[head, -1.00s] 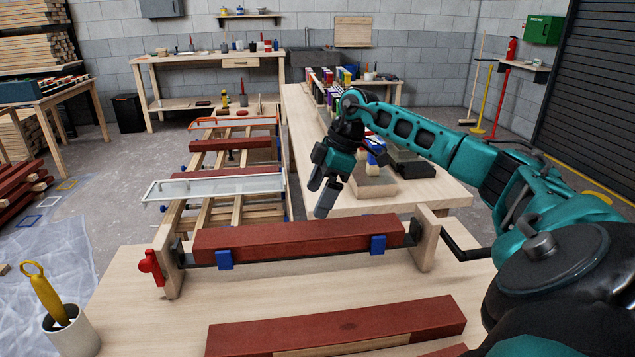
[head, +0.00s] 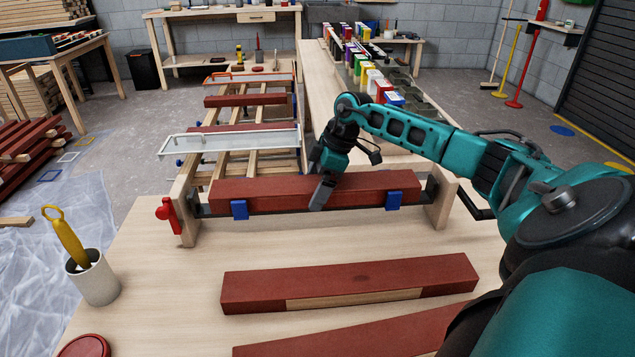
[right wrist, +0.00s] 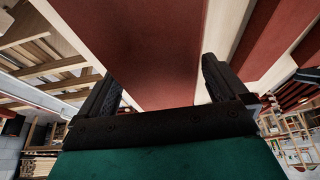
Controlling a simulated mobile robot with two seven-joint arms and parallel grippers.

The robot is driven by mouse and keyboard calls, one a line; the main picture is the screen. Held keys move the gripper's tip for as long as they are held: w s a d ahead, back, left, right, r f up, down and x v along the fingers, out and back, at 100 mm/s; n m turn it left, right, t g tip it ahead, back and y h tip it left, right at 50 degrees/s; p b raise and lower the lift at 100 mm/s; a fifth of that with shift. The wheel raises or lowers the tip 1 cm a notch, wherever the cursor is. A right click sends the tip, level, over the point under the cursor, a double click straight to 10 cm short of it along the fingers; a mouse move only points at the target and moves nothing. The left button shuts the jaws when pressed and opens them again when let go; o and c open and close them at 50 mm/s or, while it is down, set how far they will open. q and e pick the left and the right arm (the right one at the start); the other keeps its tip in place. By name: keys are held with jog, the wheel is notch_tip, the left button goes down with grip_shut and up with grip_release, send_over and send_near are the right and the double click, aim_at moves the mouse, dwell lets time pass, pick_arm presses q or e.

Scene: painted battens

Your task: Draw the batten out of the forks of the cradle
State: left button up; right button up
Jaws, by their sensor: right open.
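The red batten (head: 390,188) lies level across the cradle, in its two blue forks (head: 239,209) and (head: 393,200), between the wooden end posts (head: 187,207). My right gripper (head: 322,190) is at the middle of the batten, pointing down. One finger shows in front of the batten's near face; the other is hidden in the head view. In the right wrist view the open fingers (right wrist: 155,82) stand on either side of a red batten face (right wrist: 140,35). I cannot tell whether they touch it. My left gripper is not in view.
Two more red battens (head: 350,286) lie on the bench (head: 165,265) in front of the cradle. A white cup (head: 95,280) with a yellow-handled tool stands at left, above a red lid (head: 84,347). A red knob (head: 167,214) is on the left post. A rack (head: 230,144) stands behind.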

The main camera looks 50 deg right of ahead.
aim_at(308, 183)
jog(key=c, duration=1.5)
jog(key=o, duration=1)
jog(key=c, duration=0.4)
jog(key=shift+r, duration=0.15)
jog(key=shift+c, duration=0.3)
jog(key=shift+r+p, duration=0.45)
jog(key=shift+p, duration=0.1)
jog(key=shift+r+p, duration=0.45)
jog(key=shift+p, duration=0.15)
jog(key=shift+r+p, duration=0.25)
jog(key=shift+p, duration=0.05)
jog(key=shift+r+p, duration=1.15)
jog(key=shift+p, duration=0.2)
jog(key=shift+r+p, duration=0.5)
jog(key=shift+p, duration=0.15)
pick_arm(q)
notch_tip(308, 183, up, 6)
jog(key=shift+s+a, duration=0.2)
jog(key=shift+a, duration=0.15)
pick_arm(e)
jog(key=shift+r, duration=0.15)
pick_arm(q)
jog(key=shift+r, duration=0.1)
